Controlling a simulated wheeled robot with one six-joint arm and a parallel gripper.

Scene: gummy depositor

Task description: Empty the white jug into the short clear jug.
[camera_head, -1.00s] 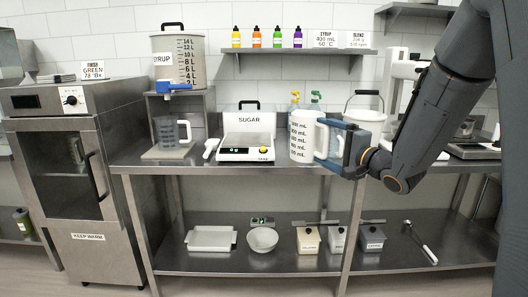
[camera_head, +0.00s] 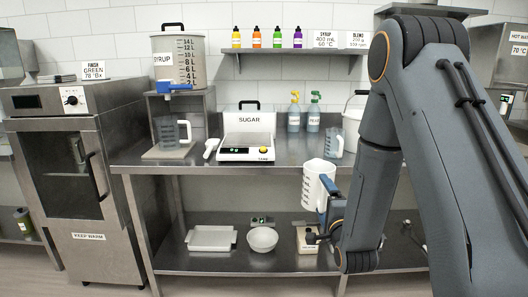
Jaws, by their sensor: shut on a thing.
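My gripper (camera_head: 326,197) is shut on the handle of the white jug (camera_head: 316,182). It holds the jug in the air, in front of the counter's front edge and below the counter top in the picture. The jug looks roughly upright, perhaps slightly tilted; its contents cannot be seen. A small clear jug with a white handle (camera_head: 333,143) stands on the counter behind and above the white jug in the picture. Another clear jug (camera_head: 167,133) stands under the blue tap of the syrup tank (camera_head: 186,60) at left. I cannot tell for certain which is the short one.
The sugar scale (camera_head: 246,146) stands mid-counter (camera_head: 285,163), with two spray bottles (camera_head: 294,117) to its right. A white bucket (camera_head: 352,122) is partly hidden by my arm. Free counter lies right of the scale.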

